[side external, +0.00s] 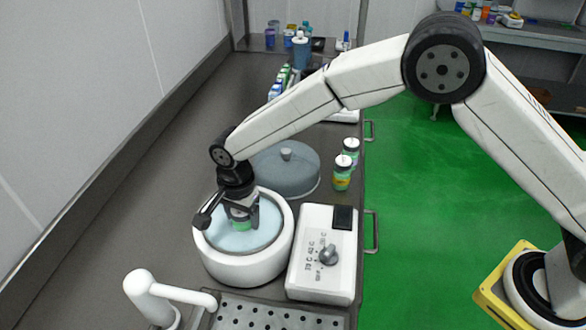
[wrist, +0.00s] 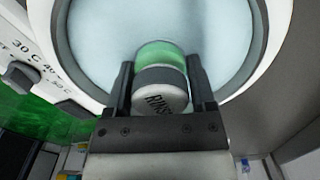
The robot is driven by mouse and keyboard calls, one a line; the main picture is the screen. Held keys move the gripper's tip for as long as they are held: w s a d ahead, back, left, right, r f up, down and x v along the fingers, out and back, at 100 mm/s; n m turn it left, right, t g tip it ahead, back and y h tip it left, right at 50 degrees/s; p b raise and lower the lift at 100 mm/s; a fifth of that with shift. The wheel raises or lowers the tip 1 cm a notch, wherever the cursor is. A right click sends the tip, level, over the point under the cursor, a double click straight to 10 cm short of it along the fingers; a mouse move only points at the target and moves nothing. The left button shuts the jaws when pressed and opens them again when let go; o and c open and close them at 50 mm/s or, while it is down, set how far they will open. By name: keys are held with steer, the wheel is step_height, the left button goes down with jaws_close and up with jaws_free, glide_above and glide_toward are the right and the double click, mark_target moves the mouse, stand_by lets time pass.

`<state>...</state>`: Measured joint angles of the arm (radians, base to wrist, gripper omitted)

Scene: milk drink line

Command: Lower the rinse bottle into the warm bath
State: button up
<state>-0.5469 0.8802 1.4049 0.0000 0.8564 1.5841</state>
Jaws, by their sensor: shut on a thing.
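The warm bath (side external: 285,240) is a round white tub with pale blue water, on the counter. My gripper (side external: 241,212) points down inside its rim and is shut on the rinse bottle (side external: 241,226). Only a little of the bottle's green body shows below the jaws. In the wrist view, my gripper (wrist: 160,88) has a finger on each side of the bottle's grey-white cap (wrist: 160,92), which is lettered "RINS…". The green body (wrist: 160,54) shows beyond the cap against the water of the bath (wrist: 75,50). How deep the bottle sits is hard to tell.
A control box (side external: 323,262) with a knob stands right of the bath. A blue-grey domed lid (side external: 287,172) lies behind it. Two green bottles with white caps (side external: 343,175) stand near the counter's right edge. A white tap (side external: 145,287) and perforated drain (side external: 262,316) are in front.

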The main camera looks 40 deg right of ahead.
steer(key=o, duration=1.3)
steer(key=shift+r, duration=3.9)
steer(key=shift+d+r, duration=0.1)
steer(key=shift+d, duration=0.45)
steer(key=s+d+n+t, duration=0.1)
steer(key=s+d+n, duration=0.5)
steer(key=s+d, duration=0.3)
steer(key=s+d+n+t, duration=0.1)
steer(key=s+d+n, duration=0.4)
steer(key=d, duration=1.3)
steer(key=s, duration=0.4)
steer(key=shift+f+n+t, duration=0.3)
steer(key=shift+f+n, duration=0.05)
steer(key=shift+n, duration=0.05)
